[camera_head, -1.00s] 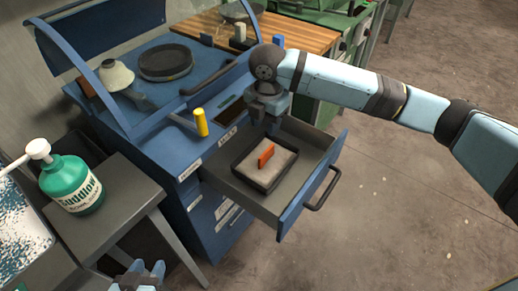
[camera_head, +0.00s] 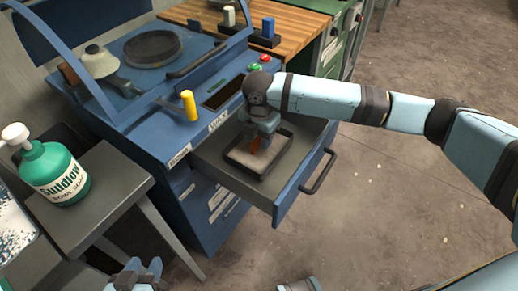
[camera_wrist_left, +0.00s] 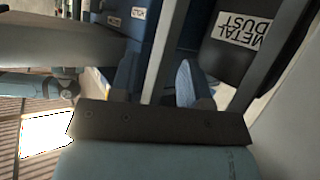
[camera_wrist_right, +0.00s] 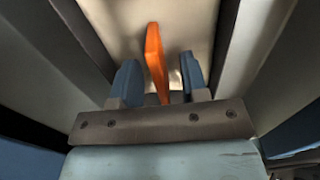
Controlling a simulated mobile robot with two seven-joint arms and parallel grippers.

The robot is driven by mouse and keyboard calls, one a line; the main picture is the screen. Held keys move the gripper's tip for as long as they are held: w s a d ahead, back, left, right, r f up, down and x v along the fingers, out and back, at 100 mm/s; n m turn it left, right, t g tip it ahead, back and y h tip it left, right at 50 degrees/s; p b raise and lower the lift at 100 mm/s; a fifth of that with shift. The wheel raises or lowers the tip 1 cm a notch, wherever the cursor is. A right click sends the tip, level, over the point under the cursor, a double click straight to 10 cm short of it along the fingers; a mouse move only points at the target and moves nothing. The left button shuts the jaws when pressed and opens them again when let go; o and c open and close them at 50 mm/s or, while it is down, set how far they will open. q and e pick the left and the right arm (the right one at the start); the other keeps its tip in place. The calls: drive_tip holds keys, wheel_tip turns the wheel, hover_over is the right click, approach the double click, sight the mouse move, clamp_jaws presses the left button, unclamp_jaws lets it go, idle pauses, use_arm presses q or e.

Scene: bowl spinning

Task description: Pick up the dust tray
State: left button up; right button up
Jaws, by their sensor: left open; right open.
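The dust tray (camera_head: 236,157) has a dark rim and a pale inside, with an upright orange piece (camera_head: 254,147) in its middle. It sits in the open drawer (camera_head: 212,152) of the blue machine. My right gripper (camera_head: 259,138) is open above the tray, partly covering the orange piece. In the right wrist view, the open fingers (camera_wrist_right: 160,80) stand on either side of the orange piece (camera_wrist_right: 154,55); contact is not clear. My left gripper (camera_head: 138,275) is open and empty at the bottom of the head view, away from the tray; its fingers show in the left wrist view (camera_wrist_left: 157,85).
The drawer's front with its black handle (camera_head: 320,172) sticks out over the floor. A green soap bottle (camera_head: 55,172) stands on the grey side table (camera_head: 112,185). Floor at the right is open.

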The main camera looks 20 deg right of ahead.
drive_tip(key=shift+f, duration=1)
clamp_jaws()
use_arm(q)
drive_tip(key=shift+d+r, duration=0.1)
drive_tip(key=shift+r, duration=0.1)
